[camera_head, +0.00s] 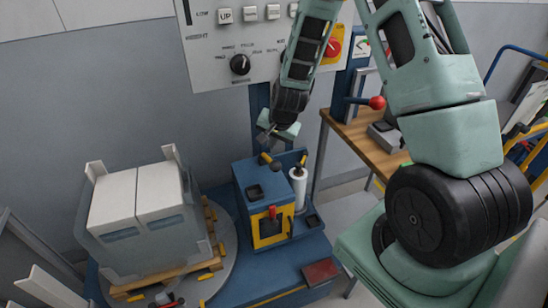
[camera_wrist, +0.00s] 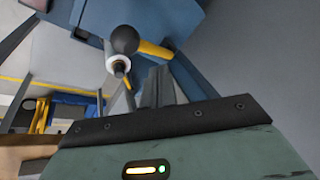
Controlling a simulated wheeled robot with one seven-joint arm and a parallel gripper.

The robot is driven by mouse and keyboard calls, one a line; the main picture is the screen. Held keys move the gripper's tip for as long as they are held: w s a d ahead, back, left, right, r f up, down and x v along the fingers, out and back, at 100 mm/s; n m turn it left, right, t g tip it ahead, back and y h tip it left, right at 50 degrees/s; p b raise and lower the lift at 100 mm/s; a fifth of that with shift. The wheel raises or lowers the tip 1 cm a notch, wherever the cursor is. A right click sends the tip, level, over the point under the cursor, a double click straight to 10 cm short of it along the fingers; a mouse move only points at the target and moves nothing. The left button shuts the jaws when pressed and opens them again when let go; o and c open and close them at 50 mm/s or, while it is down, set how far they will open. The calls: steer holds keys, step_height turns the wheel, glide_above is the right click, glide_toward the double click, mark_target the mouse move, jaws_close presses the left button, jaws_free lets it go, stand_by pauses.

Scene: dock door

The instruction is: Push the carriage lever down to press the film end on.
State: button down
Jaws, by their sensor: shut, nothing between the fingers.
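The blue film carriage (camera_head: 246,178) stands beside the turntable. A yellow lever (camera_head: 273,164) with a black ball knob (camera_head: 264,158) sticks up at its top, and the lever (camera_wrist: 157,51) and knob (camera_wrist: 125,40) show large in the wrist view. A white film roll (camera_head: 298,188) stands upright at the carriage's right; its end is partly behind the knob in the wrist view. My gripper (camera_head: 266,138) is shut and empty, just above the knob in the head view. In the wrist view its fingers (camera_wrist: 158,84) lie close to the lever, apart from the knob. The loose film end cannot be made out.
A wrapped pallet load of white boxes (camera_head: 135,200) stands on the round turntable (camera_head: 226,270) at left. A grey control panel (camera_head: 235,45) is on the wall behind. A wooden bench (camera_head: 352,145) with a red-knobbed lever (camera_head: 376,103) is at right.

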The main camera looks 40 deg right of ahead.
steer(key=shift+w+d+r+p, duration=0.1)
steer(key=shift+w+r+p, duration=0.25)
steer(key=shift+r, duration=0.3)
steer(key=shift+w+d+r+p, duration=0.1)
steer(key=shift+w+r+p, duration=0.05)
steer(key=shift+r+p, duration=0.4)
steer(key=s+a+r+n+g+y, duration=0.1)
steer(key=s+a+r+n, duration=0.35)
steer(key=a, duration=0.55)
steer(key=s+a+r+n+g+y, duration=0.15)
steer(key=s+a+r+n, duration=0.3)
steer(key=a, duration=0.45)
steer(key=s+a+r+n, duration=0.2)
steer(key=s+n, duration=0.1)
steer(key=s, duration=0.4)
steer(key=s+a+r+n+g+h, duration=0.1)
steer(key=s+a+r+n, duration=0.2)
steer(key=s, duration=0.4)
steer(key=s+a+r+n+g, duration=0.1)
steer(key=s+a+r+n, duration=0.1)
steer(key=s, duration=0.5)
steer(key=shift+s+a+r+n, duration=0.2)
steer(key=shift+r+n, duration=0.4)
steer(key=shift+n, duration=0.4)
steer(key=shift+h, duration=0.25)
